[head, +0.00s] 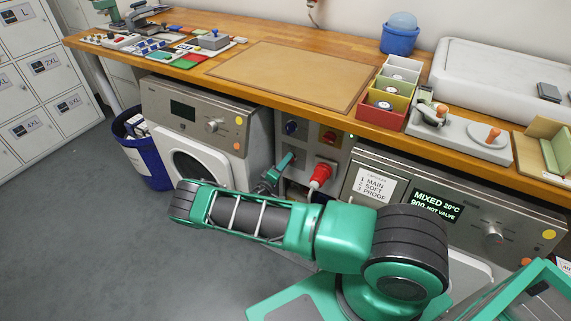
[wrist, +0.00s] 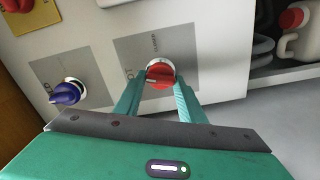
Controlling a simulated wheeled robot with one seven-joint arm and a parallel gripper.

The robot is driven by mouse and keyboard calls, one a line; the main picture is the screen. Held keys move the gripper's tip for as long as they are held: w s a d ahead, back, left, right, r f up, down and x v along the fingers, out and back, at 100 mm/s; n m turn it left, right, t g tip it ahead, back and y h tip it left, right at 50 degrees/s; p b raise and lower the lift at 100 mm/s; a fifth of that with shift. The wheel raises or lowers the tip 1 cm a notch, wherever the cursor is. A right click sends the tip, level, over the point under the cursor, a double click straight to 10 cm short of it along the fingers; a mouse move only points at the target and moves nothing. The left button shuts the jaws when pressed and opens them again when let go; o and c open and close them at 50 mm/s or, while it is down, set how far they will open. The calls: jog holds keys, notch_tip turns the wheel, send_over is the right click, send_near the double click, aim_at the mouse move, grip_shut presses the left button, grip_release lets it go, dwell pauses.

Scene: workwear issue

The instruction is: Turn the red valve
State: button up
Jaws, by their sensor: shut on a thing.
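The red valve (wrist: 160,76) is a round red knob with a pale collar on a grey label plate, in the wrist view. My gripper (wrist: 159,88) has its two green fingers on either side of the knob and is shut on it. In the head view my gripper (head: 279,169) is at the service panel between the two machines, where it and my arm hide the red valve. A blue valve (wrist: 68,92) sits to the left of the red one in the wrist view, apart from my fingers. It also shows in the head view (head: 291,128).
A red plug (head: 320,176) sticks out of the panel right of my gripper. A red knob (head: 329,138) is above it. A display (head: 436,206) reads "MIXED 20°C" and "HOT VALVE". A blue bin (head: 145,150) stands left of the left machine (head: 178,126). The wooden counter (head: 225,27) runs above.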

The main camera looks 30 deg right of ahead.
jog(key=shift+w+a+f+n, duration=0.1)
jog(key=shift+a+n, duration=0.05)
jog(key=shift+n, duration=0.8)
jog(key=shift+w+a+f+n, duration=0.1)
jog(key=shift+a+n, duration=0.05)
jog(key=shift+n, duration=0.8)
jog(key=shift+s+f, duration=0.1)
jog(key=o, duration=1)
jog(key=shift+o, duration=0.2)
jog(key=shift+d, duration=0.15)
jog(key=shift+s, duration=0.1)
jog(key=v, duration=1)
jog(key=shift+a, duration=0.4)
jog(key=shift+s, duration=0.1)
